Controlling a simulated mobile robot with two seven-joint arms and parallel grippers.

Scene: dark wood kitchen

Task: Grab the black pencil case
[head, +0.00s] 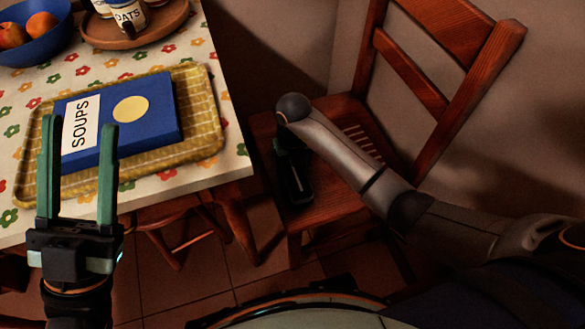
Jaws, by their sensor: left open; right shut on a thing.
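The black pencil case (295,184) is a small dark shape at the front left of the wooden chair's seat. Its upper part is hidden by my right gripper and wrist. My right gripper (282,150) points down over the chair, mostly hidden under the rounded wrist joint, with a bit of teal finger showing. It is shut on the pencil case. I cannot tell whether the case touches the seat. My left gripper (78,178) is open and empty, its two teal fingers upright in front of the table edge and the tray.
The wooden chair (440,85) stands right of the table, its back near the wall. The flowered tablecloth (230,135) bears a woven tray (205,125) with a blue SOUPS book (155,105), a blue fruit bowl (50,45) and a round wooden tray (165,22) with jars. A stool (180,225) stands below.

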